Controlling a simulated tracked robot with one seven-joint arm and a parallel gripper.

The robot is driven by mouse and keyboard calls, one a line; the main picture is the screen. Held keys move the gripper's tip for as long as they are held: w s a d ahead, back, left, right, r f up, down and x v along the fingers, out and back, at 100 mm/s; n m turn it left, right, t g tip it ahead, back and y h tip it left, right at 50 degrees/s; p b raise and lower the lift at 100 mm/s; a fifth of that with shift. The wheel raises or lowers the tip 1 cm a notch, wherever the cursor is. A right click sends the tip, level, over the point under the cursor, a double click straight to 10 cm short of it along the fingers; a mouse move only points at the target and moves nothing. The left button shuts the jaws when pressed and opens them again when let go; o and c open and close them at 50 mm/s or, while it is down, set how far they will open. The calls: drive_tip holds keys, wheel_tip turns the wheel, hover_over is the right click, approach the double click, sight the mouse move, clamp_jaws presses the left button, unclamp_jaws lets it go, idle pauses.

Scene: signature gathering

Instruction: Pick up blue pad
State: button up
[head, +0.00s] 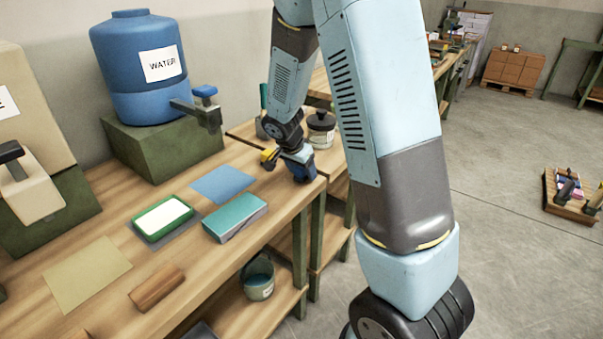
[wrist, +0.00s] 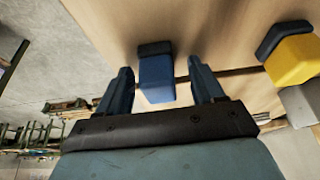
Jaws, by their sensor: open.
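A blue block with a dark cap (wrist: 157,80), apparently the blue pad, stands between the fingers of my gripper (wrist: 160,66) in the wrist view. My fingers are open on either side of it, with a clear gap on the right and a narrower one on the left. In the head view, my gripper (head: 297,164) is low over the far right end of the workbench, and it largely hides the block. A flat blue sheet (head: 223,184) also lies on the bench, to the left of my gripper.
A yellow block with a dark cap (wrist: 296,62) and a pale block (wrist: 300,103) stand close by on the right in the wrist view. A teal box (head: 235,219), a green-framed tray (head: 162,218) and a blue water barrel (head: 135,75) share the workbench (head: 95,205).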

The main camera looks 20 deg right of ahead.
drive_tip(key=c, duration=1.1)
drive_tip(key=shift+r, duration=0.15)
drive_tip(key=shift+r, duration=0.25)
wheel_tip(320, 180, up, 2)
drive_tip(key=shift+r, duration=0.2)
drive_tip(key=s+a+r, duration=0.6)
drive_tip(key=s+r, duration=0.3)
drive_tip(key=s, duration=0.3)
drive_tip(key=shift+s+r, duration=0.4)
